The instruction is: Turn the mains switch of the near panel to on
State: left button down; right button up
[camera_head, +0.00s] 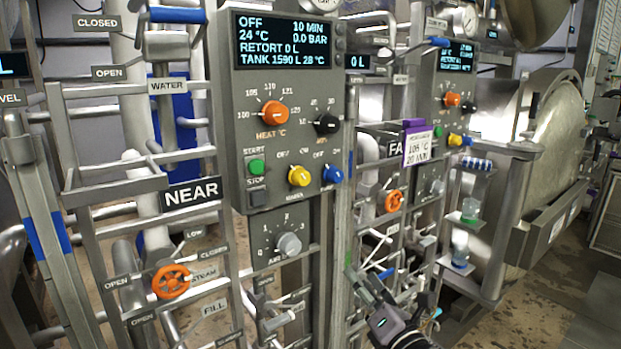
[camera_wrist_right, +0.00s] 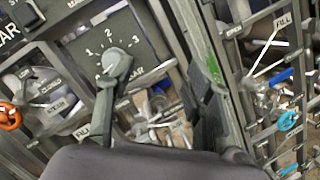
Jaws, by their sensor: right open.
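My right gripper (camera_head: 368,280) is open and empty, below and right of the panel, apart from the switch. In the wrist view its fingers (camera_wrist_right: 160,85) are spread. My left gripper is not in view.
Below the panel is a grey numbered knob (camera_head: 289,244); it also shows behind a finger in the wrist view (camera_wrist_right: 114,62). An orange handwheel (camera_head: 171,281) is at lower left. The far panel (camera_head: 455,95), pipes and another orange handwheel (camera_head: 394,201) stand to the right.

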jog(key=s+a+r+n+t+y, duration=0.1)
jog(key=s+a+r+n+y, duration=0.15)
jog(key=r, duration=0.35)
jog(key=s+a+r+n+y, duration=0.1)
jog(key=s+r+n, duration=0.3)
jog(key=r, duration=0.2)
pick_arm(q)
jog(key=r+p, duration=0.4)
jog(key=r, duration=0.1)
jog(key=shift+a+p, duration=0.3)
jog(key=shift+p, duration=0.05)
pick_arm(e)
send_near(305, 182)
jog(key=shift+y, duration=0.25)
jog(key=x, duration=1)
jog(key=shift+f, duration=0.1)
jog(key=shift+c, duration=0.4)
grip_shut()
